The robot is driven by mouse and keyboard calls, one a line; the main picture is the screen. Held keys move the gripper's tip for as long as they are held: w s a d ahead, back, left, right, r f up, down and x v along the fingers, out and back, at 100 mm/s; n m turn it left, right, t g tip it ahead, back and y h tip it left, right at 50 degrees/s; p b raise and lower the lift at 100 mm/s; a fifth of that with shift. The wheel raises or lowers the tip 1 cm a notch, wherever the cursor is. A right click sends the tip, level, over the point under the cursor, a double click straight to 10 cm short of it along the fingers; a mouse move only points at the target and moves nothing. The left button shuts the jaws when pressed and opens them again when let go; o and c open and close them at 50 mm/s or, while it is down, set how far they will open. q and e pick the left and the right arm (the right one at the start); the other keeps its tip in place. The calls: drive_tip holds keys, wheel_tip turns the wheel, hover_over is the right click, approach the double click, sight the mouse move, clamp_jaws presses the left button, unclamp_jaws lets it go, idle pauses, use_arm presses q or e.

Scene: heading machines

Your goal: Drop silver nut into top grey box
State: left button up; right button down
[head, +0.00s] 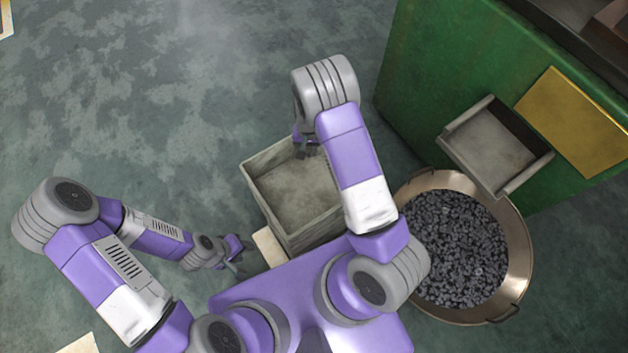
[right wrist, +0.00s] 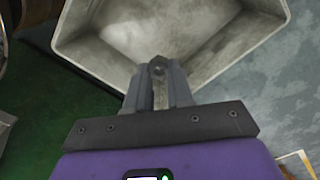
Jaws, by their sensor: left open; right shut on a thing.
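The grey box (head: 272,212) is an open, empty-looking bin on the floor in the middle of the head view. It fills the top of the right wrist view (right wrist: 235,45). My right gripper (head: 306,150) is over the box near its far edge. In the right wrist view its fingers (right wrist: 158,75) are shut on a small silver nut (right wrist: 158,68), held at the fingertips with the box's inside behind it. The nut is too small to make out in the head view. My left gripper (head: 238,257) is open and empty, left of the box and apart from it.
A round metal basin (head: 520,250) full of dark nuts stands right of the box. A green machine (head: 430,75) with a grey chute (head: 490,147) rises at the upper right.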

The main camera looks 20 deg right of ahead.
wheel_tip(320, 180, down, 8)
drive_tip(key=d+m+b, duration=0.1)
drive_tip(key=b, duration=0.3)
drive_tip(key=shift+w+f, duration=0.15)
drive_tip(key=shift+w, duration=0.25)
drive_tip(key=c, duration=0.9)
unclamp_jaws()
wheel_tip(320, 180, up, 8)
drive_tip(key=shift+f+p, duration=0.15)
drive_tip(key=shift+p, duration=1)
